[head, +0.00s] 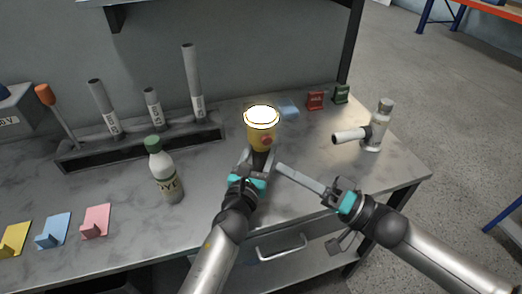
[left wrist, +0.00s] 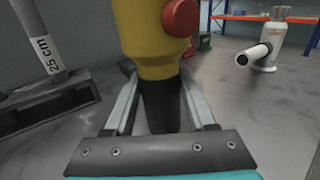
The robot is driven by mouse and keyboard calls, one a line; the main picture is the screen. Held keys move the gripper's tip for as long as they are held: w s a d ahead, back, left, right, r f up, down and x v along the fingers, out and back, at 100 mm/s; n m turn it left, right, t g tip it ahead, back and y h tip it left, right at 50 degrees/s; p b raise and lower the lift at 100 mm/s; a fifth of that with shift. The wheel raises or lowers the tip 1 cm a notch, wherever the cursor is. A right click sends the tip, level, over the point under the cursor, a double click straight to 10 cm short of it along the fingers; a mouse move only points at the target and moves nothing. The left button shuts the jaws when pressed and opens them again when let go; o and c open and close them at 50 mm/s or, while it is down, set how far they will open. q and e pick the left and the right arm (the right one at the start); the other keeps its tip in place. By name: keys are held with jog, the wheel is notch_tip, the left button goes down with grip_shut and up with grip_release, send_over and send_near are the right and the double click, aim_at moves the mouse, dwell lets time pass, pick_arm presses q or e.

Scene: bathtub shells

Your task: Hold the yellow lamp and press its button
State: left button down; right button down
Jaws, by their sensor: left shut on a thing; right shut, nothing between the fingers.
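The yellow lamp (head: 259,137) stands upright in the head view, its round top glowing white. Its red button (head: 266,141) is on the side facing me, and it also shows in the left wrist view (left wrist: 181,17). My left gripper (head: 258,162) is shut on the lamp's dark lower stem (left wrist: 160,105), one finger on each side. My right gripper (head: 281,168) is shut and empty. Its fingertips are to the right of the lamp's stem, lower in the picture than the button and apart from it.
A green-capped bottle (head: 165,172) stands left of my left arm. A rack (head: 140,148) with grey tubes is at the back. A white device with a side tube (head: 375,128) stands at right. Red (head: 316,100) and green (head: 342,94) blocks are at the back right. Coloured holders (head: 95,222) lie front left.

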pick_arm(q)
jog(key=shift+c, duration=0.7)
grip_release()
jog(key=shift+s, duration=0.1)
jog(key=v, duration=1.1)
jog(key=shift+s+a, duration=0.15)
jog(key=shift+s, duration=0.2)
